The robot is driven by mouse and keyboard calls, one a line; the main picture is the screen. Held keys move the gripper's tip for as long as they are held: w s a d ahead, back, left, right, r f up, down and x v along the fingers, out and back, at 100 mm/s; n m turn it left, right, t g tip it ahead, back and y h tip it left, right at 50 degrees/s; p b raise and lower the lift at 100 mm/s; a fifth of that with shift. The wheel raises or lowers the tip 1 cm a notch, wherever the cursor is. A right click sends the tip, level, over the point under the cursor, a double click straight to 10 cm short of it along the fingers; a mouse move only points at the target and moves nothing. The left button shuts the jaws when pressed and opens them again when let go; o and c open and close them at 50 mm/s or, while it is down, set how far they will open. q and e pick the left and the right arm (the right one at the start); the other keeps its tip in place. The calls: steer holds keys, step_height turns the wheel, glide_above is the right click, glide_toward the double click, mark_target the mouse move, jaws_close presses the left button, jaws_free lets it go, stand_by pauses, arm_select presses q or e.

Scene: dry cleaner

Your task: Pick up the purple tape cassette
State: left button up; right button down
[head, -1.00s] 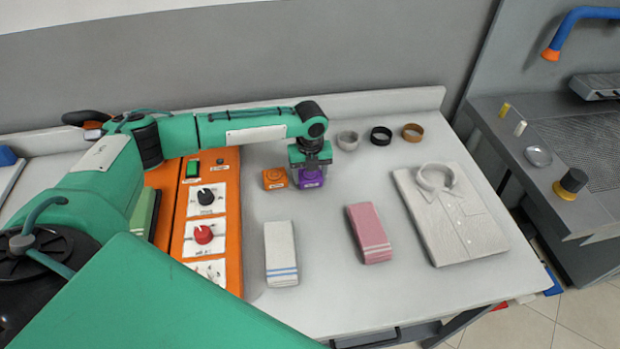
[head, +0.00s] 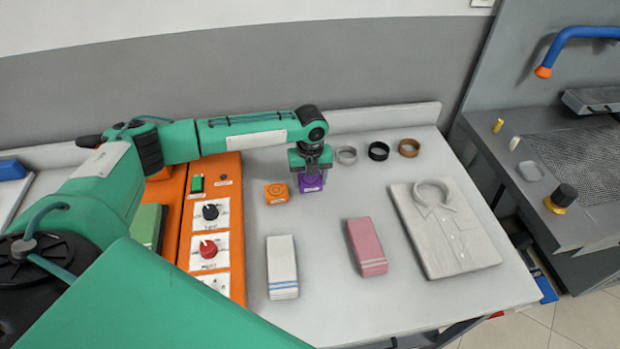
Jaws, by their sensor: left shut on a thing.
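The purple tape cassette (head: 311,184) is on the white table, right of an orange cassette (head: 276,193). My left gripper (head: 311,172) reaches down from above and is shut on the purple cassette. The gripper hides its upper part. I cannot tell whether the cassette is touching the table or just above it. My right gripper is not in view.
Three rings, grey (head: 346,155), black (head: 379,151) and brown (head: 409,148), stand to the right. A white towel (head: 282,267), a pink towel (head: 366,247) and a folded shirt (head: 445,228) lie nearer. An orange control panel (head: 228,180) is left.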

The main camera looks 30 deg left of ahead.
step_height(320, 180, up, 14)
steer(key=p, duration=1.3)
